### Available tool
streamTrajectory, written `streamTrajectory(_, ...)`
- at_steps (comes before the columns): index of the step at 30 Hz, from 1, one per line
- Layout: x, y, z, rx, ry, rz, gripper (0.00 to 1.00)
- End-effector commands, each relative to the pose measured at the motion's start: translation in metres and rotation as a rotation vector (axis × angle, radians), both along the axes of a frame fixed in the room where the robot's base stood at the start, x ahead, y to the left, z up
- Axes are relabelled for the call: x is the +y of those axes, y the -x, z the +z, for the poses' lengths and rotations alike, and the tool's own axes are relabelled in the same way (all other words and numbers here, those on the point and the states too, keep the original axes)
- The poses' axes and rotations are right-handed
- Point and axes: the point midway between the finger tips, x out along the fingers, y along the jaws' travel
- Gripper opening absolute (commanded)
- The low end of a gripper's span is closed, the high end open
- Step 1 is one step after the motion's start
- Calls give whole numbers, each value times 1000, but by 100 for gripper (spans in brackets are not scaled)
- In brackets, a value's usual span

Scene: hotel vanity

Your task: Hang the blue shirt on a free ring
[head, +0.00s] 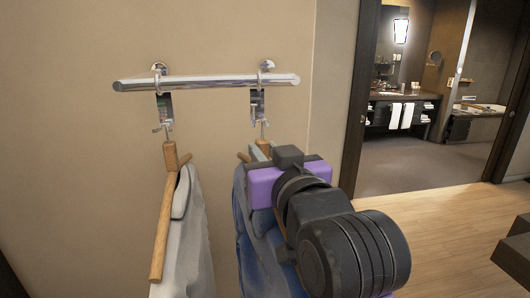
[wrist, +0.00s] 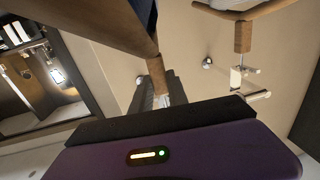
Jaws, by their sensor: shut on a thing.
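The blue shirt (head: 252,240) hangs from a wooden hanger (wrist: 120,28) on the right in the head view, partly hidden behind my arm. My gripper (head: 264,153) is shut on this hanger near its neck; the grip also shows in the wrist view (wrist: 160,95). The hanger's hook is just below or at the right ring (head: 257,101) of the chrome rail (head: 205,82); I cannot tell whether it is hooked in. The left ring (head: 164,105) carries another wooden hanger (head: 161,225) with a grey-white shirt (head: 188,245).
The rail is fixed to a beige wall (head: 60,130). The grey-white shirt hangs close to the left of the blue one. An open doorway to a bathroom with a vanity (head: 405,97) is at the right, with clear wooden floor (head: 440,225) in front.

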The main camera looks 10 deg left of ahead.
Motion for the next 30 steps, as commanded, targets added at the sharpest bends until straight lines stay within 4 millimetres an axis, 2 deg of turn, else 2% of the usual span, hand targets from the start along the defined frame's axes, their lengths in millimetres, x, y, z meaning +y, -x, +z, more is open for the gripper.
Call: streamTrajectory(30, 4, -15, 1, -2, -1, 0, 0)
